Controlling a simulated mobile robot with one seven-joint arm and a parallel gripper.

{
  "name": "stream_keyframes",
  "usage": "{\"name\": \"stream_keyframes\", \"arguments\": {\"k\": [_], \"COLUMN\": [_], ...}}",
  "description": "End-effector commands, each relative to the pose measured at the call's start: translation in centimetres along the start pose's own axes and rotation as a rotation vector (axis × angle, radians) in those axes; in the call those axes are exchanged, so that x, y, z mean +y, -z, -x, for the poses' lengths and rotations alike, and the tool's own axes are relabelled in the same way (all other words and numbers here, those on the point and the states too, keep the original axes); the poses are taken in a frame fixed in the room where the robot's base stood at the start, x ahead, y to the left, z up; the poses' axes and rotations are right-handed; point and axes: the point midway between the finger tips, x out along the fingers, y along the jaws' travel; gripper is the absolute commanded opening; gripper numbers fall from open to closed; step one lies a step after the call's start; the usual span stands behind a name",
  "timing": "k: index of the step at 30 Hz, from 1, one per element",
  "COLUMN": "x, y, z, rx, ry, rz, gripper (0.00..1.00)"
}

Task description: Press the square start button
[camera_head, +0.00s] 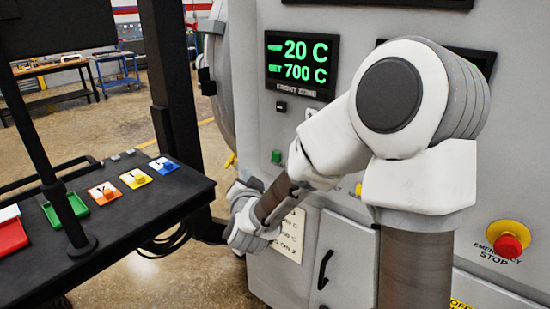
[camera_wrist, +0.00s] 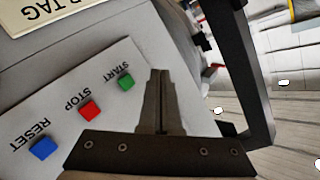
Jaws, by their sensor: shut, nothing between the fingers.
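In the wrist view, the square green button labelled START (camera_wrist: 126,82) sits on a light grey panel, with the lettering upside down. My gripper (camera_wrist: 159,74) is shut and empty. Its fingertips appear just right of the green button in the picture; I cannot tell the gap to the panel. My wrist is low at the left of the furnace there, with my fingers not clearly visible.
A red STOP button (camera_wrist: 89,109) and a blue RESET button (camera_wrist: 43,148) share the panel. A black frame (camera_wrist: 250,70) stands right of my gripper. The furnace front carries a green display (camera_head: 302,62) and an emergency stop (camera_head: 509,245). A black console (camera_head: 135,205) stands left.

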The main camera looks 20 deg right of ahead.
Motion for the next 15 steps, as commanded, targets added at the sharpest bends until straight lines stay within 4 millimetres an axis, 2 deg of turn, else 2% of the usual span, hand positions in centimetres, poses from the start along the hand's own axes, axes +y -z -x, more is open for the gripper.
{"name": "stream_keyframes", "arguments": {"k": [15], "x": [3.4], "y": [3.4], "z": [-4.7], "rx": [0.003], "ry": [0.000], "rz": [0.000], "gripper": [0.00]}}
